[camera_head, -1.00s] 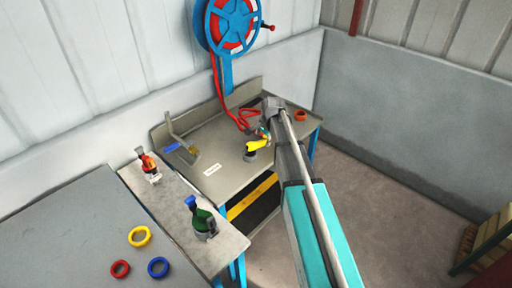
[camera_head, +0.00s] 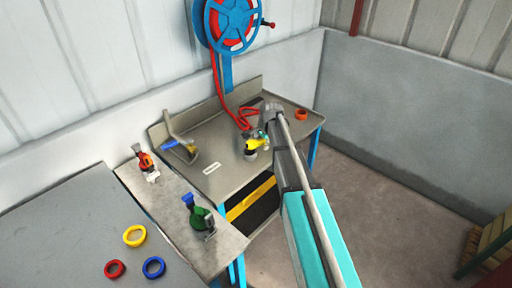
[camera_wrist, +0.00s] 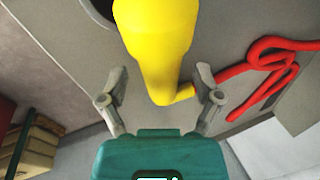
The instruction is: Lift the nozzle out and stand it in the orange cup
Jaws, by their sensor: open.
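The yellow nozzle (camera_head: 256,144) stands in a dark holder near the front of the grey bench (camera_head: 225,185). It fills the upper middle of the wrist view (camera_wrist: 158,35). My gripper (camera_head: 264,134) is open and close to the nozzle. In the wrist view its two fingers (camera_wrist: 160,75) are spread on either side of the nozzle's narrow lower end, with gaps visible. Contact cannot be told. The orange cup (camera_head: 301,114) sits at the bench's back right, apart from my gripper and empty as far as I can see.
A red hose (camera_head: 243,120) lies behind the nozzle and leads up to the blue reel (camera_head: 232,25). A metal bracket (camera_head: 180,140) stands on the bench's left. Red (camera_head: 146,161) and green (camera_head: 201,217) bottle-like items are on the left ledge. Coloured rings lie further left.

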